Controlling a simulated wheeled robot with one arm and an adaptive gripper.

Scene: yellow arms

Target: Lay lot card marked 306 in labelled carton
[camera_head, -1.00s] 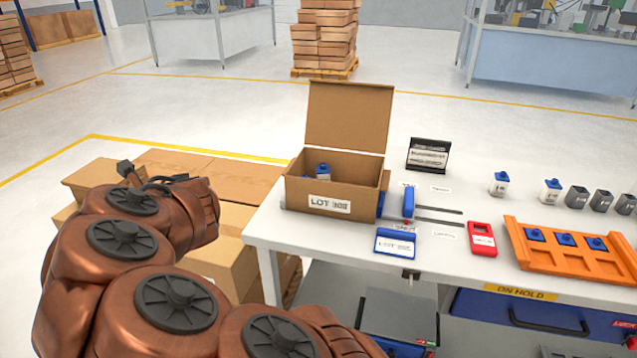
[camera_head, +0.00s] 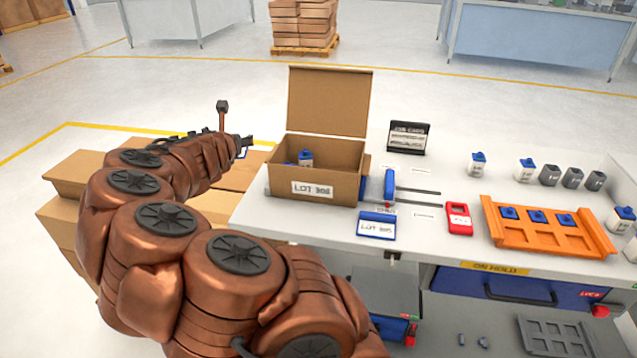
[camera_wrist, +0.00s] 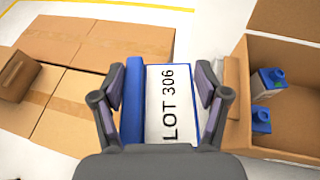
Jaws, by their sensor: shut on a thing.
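My gripper (camera_wrist: 162,98) is shut on the lot card (camera_wrist: 168,105), a white card with a blue edge that reads LOT 306 in the wrist view. In the head view my gripper (camera_head: 243,143) is left of the open carton (camera_head: 290,188), and only a bit of the card's blue edge shows. The carton stands on the table's left end with its lid raised and a white label on its front; the label's last digits are hard to read. It also shows at the right of the wrist view (camera_wrist: 240,120), with blue-capped white bottles inside. The card is outside the carton.
Another card, seemingly LOT 305 (camera_head: 376,226), lies at the table's front edge. A blue tool (camera_head: 389,185), a red device (camera_head: 459,219), a black sign (camera_head: 408,137) and an orange rack (camera_head: 545,232) stand to the right. Closed cartons (camera_head: 80,170) fill the left.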

